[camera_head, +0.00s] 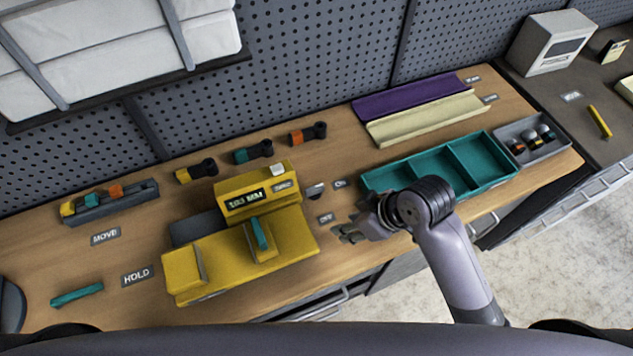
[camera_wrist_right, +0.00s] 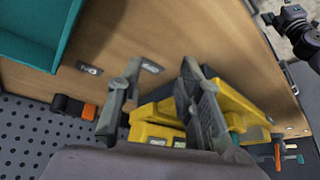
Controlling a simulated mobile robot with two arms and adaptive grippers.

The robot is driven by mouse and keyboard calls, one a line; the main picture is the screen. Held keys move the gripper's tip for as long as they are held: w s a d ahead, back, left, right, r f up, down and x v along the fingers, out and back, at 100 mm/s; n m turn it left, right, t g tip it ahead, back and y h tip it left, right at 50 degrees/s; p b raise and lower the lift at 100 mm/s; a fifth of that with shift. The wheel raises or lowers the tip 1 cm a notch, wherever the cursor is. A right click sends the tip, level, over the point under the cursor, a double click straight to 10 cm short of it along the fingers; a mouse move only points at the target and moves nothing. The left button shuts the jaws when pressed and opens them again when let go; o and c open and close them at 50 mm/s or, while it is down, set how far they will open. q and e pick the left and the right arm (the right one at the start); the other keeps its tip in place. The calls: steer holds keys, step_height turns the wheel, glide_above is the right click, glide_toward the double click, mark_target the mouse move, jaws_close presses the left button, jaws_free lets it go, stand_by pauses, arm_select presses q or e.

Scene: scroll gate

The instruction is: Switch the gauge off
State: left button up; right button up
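The yellow gauge (camera_head: 245,238) sits on the workbench with a lit display (camera_head: 245,200), whose digits I cannot read surely, and a teal piece on it. A small dark-and-light lever (camera_head: 315,191) is at its right side, between the ON label (camera_head: 341,183) and the OFF label (camera_head: 326,218). My right gripper (camera_head: 348,232) is right of the gauge, near the OFF label. In the right wrist view its fingers (camera_wrist_right: 160,105) are apart, with part of the gauge (camera_wrist_right: 158,122) behind them and no object clearly held. Part of my left gripper (camera_wrist_right: 297,25) seems to show there, unclear.
A teal tray (camera_head: 440,168) lies right of the labels. Black-handled pieces with coloured ends (camera_head: 254,151) lie behind the gauge. A dark rack (camera_head: 110,203) and a teal bar (camera_head: 77,294) are at left.

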steer(key=w+a+r+n, duration=0.1)
steer(key=w+n, duration=0.1)
steer(key=w+a+r+n+g, duration=0.1)
steer(key=w+a+n, duration=0.1)
steer(key=shift+w+a+r+y, duration=0.1)
steer(key=shift+a+r+y, duration=0.1)
steer(key=shift+a+y, duration=0.1)
steer(key=w+r+n+g, duration=0.2)
steer(key=w+r+n, duration=0.1)
steer(key=w+n, duration=0.1)
steer(key=n+g+h, duration=0.1)
steer(key=n+g, duration=0.1)
steer(key=n, duration=0.2)
glide_toward(315, 187)
steer(key=p+x, duration=0.4)
steer(key=x, duration=0.3)
steer(key=shift+s+a+f+p, duration=0.2)
steer(key=shift+s+f+p, duration=0.1)
steer(key=shift+p, duration=0.1)
steer(key=shift+a+f+t, duration=0.15)
steer(key=shift+f+t, duration=0.15)
steer(key=shift+f, duration=0.3)
steer(key=shift+c, duration=0.5)
jaws_close()
